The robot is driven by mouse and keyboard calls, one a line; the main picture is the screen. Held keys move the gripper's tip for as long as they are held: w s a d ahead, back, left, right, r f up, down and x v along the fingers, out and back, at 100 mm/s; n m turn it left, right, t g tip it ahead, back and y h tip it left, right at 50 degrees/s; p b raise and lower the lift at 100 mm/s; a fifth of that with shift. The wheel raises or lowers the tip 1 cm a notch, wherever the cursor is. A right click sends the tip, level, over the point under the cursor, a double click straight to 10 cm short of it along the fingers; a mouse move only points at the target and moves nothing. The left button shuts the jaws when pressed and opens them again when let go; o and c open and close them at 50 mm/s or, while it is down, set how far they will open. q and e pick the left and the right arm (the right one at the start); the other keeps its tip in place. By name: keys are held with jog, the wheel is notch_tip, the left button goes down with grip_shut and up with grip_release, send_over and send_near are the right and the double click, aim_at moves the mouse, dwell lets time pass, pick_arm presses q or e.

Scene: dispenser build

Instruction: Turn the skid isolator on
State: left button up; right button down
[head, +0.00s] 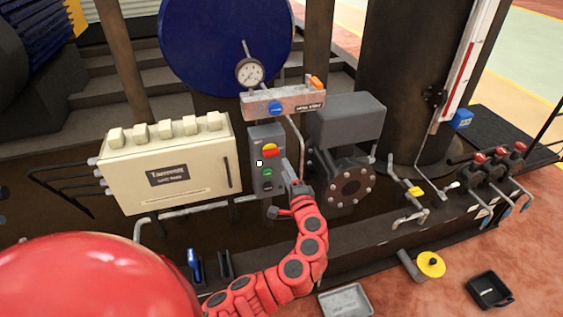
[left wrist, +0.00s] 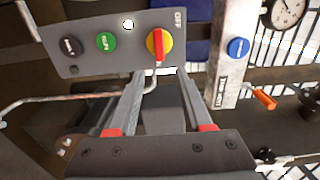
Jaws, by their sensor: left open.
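The skid isolator (head: 270,150) is a yellow disc with a red handle, high on a grey control box (head: 262,183). In the left wrist view the isolator (left wrist: 166,43) has its handle crosswise to the row of buttons, with an OFF mark beside it. My left gripper (head: 288,168) is at the right side of the box. In the left wrist view my left gripper (left wrist: 161,76) is open and empty, its two fingers apart and pointing toward the isolator. The handle appears in line with the gap; contact does not show. My right gripper is not in view.
A green button (left wrist: 106,41) and a black button (left wrist: 70,45) share the box face. A cream cabinet (head: 166,165) stands left, a grey pump (head: 350,180) right. A metal bracket (head: 285,100) with a gauge (head: 250,72) is above. Pipes run close by.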

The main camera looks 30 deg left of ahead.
pick_arm(q)
jog(key=v, duration=0.9)
jog(key=shift+b, duration=0.45)
jog(key=shift+f, duration=0.1)
